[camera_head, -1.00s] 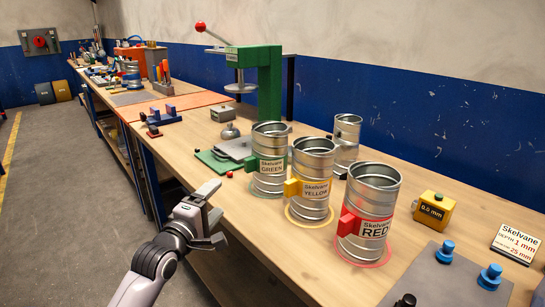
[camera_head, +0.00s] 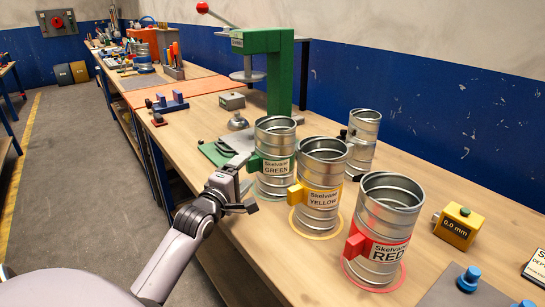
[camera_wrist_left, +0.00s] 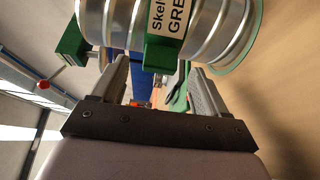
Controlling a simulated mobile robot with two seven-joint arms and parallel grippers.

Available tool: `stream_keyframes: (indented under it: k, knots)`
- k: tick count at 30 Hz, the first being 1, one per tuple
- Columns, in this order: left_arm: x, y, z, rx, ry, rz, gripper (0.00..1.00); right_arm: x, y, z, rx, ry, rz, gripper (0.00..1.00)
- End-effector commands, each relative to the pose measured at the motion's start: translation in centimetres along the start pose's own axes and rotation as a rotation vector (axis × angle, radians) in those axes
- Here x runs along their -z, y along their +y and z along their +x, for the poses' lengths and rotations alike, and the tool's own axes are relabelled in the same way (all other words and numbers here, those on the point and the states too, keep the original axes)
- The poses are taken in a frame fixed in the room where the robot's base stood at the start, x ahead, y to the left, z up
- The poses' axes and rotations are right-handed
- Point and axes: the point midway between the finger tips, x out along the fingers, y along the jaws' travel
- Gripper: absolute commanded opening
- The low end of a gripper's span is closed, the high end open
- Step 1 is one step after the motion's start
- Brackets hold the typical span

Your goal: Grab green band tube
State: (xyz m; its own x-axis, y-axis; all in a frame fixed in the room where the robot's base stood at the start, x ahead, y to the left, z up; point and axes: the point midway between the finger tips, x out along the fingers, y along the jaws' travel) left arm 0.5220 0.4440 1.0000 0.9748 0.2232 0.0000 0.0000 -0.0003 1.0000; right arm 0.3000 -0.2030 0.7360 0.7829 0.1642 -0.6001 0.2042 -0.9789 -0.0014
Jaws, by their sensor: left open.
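The green band tube (camera_head: 275,158) is a ribbed metal cylinder labelled "Skelvane GREEN", upright on the bench. A green block (camera_head: 254,163) sticks out of its left side. My left gripper (camera_head: 246,192) is just left of and in front of this tube. In the left wrist view the tube (camera_wrist_left: 215,25) lies across the top, and its green block (camera_wrist_left: 160,50) shows between the spread fingers of the gripper (camera_wrist_left: 158,80). The fingers are open, and no grip on the block shows. My right gripper is not in view.
The yellow band tube (camera_head: 318,190) and the red band tube (camera_head: 383,230) stand to the right. A plain metal tube (camera_head: 362,140) stands behind. A green press (camera_head: 280,70) stands at the back. A yellow gauge box (camera_head: 458,226) is at the right. The bench edge runs under my left arm.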

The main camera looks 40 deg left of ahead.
Motion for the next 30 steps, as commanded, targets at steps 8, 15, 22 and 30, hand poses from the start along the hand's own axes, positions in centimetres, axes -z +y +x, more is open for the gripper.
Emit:
stream_keyframes:
  k: [8,15,22,30]
  knots:
    - [0.0,0.0,2.0,0.001,0.0,0.001,0.74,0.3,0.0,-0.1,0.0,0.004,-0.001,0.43]
    - [0.0,0.0,2.0,0.0,0.0,0.0,0.65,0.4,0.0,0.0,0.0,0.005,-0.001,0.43]
    - [0.0,0.2,2.0,-0.005,0.0,0.0,0.0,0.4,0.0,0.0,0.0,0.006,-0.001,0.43]
    - [0.0,0.4,2.0,-0.005,0.0,-0.001,0.0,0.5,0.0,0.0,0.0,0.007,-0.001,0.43]
